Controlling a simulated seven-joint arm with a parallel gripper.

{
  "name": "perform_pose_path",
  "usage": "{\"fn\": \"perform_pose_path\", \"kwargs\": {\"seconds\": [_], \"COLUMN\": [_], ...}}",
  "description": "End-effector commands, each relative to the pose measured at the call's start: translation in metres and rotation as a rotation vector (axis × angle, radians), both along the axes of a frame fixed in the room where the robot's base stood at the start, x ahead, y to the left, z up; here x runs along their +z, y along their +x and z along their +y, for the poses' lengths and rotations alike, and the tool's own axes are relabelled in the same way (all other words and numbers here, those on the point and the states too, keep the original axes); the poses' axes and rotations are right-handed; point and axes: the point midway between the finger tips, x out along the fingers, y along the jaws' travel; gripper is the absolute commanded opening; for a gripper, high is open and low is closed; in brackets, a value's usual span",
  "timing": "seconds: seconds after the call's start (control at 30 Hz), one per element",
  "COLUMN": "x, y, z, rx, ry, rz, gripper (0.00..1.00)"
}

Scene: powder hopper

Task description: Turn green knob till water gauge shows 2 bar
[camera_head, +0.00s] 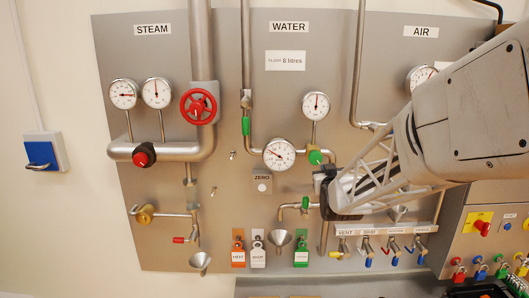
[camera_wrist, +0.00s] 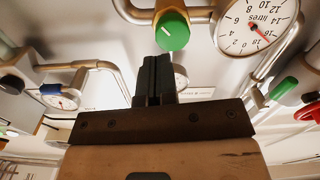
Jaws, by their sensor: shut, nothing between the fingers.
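The green knob (camera_head: 315,157) sits on the water pipe, just right of the round litres dial (camera_head: 279,154), in the head view. My gripper (camera_head: 322,177) is just below the knob. Its dark fingers (camera_wrist: 157,62) are together and empty; I cannot tell whether they touch the knob.
The litres dial (camera_wrist: 256,26) is close to the right of my fingers in the wrist view. A green-handled valve (camera_head: 305,203) and a funnel (camera_head: 280,238) are below. A red handwheel (camera_head: 198,106) is on the steam pipe to the left. My arm covers part of the air section.

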Motion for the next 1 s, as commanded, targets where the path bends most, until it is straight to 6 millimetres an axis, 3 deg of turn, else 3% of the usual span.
{"fn": "perform_pose_path", "kwargs": {"seconds": [0.6,1.0], "x": [-0.009,-0.012], "y": [-0.003,-0.004], "z": [-0.013,-0.016], "rx": [0.000,0.002], "ry": [-0.684,-0.908], "rz": [0.003,0.003], "gripper": [0.00,0.00]}}
